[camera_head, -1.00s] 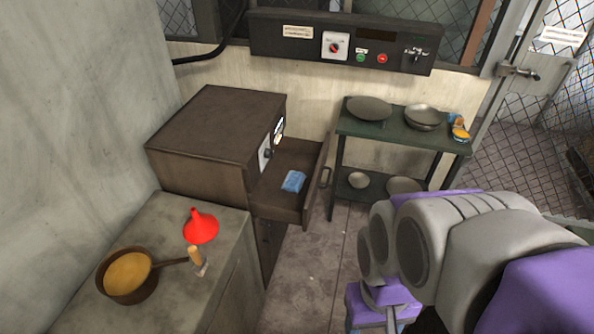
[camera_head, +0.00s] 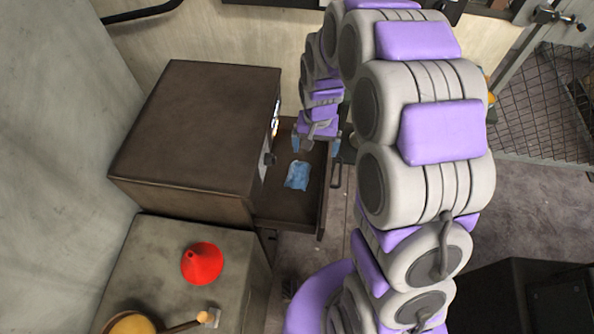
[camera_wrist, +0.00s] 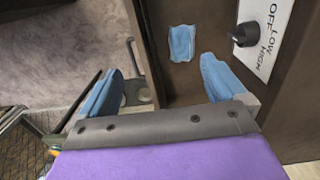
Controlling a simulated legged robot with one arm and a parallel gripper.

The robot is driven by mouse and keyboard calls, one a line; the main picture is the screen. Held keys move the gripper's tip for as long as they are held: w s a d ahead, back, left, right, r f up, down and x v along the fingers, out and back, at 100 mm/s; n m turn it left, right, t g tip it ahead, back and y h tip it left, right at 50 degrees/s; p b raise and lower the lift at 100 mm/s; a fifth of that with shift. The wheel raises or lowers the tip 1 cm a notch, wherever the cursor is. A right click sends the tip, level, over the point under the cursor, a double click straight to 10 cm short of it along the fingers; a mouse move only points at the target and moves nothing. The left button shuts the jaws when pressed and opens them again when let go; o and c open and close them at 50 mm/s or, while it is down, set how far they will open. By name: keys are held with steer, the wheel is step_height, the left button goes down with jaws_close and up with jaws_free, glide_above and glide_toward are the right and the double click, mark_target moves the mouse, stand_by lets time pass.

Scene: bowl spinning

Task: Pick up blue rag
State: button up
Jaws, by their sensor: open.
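The blue rag (camera_head: 297,175) lies flat and crumpled on the floor of the open drawer (camera_head: 274,208) in the dark brown cabinet. In the wrist view the rag (camera_wrist: 182,43) sits beyond the fingertips, between them and nearer the right one. My gripper (camera_head: 316,144) hangs over the back of the drawer, behind and a little right of the rag in the head view. Its blue-tipped fingers are spread apart in the wrist view (camera_wrist: 160,85), with nothing between them. It is apart from the rag.
The dark cabinet (camera_head: 200,120) with a knob and label (camera_wrist: 262,35) stands beside the drawer. A drawer handle (camera_wrist: 135,58) shows at the front. A grey counter (camera_head: 150,262) holds a red funnel (camera_head: 202,263) and a pan (camera_head: 130,324).

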steer(key=w+a+f+p, duration=0.1)
steer(key=w+a+f, duration=0.1)
steer(key=w+f, duration=0.4)
steer(key=m, duration=0.1)
glide_above(298, 175)
step_height(298, 175, down, 11)
steer(key=f, duration=0.4)
steer(key=a+f+b, duration=0.1)
steer(key=f, duration=0.1)
steer(key=shift+d+f+t, duration=0.3)
steer(key=shift+f, duration=0.3)
steer(key=f, duration=0.3)
steer(key=shift+d+f+b, duration=0.2)
steer(key=shift+d+b, duration=0.15)
steer(key=shift+b, duration=0.05)
steer(key=shift+f, duration=0.25)
steer(key=shift+a, duration=0.5)
steer(key=shift+c, duration=0.4)
steer(key=shift+d, duration=0.4)
steer(key=c, duration=0.7)
steer(key=shift+a, duration=0.1)
steer(key=shift+c, duration=1.4)
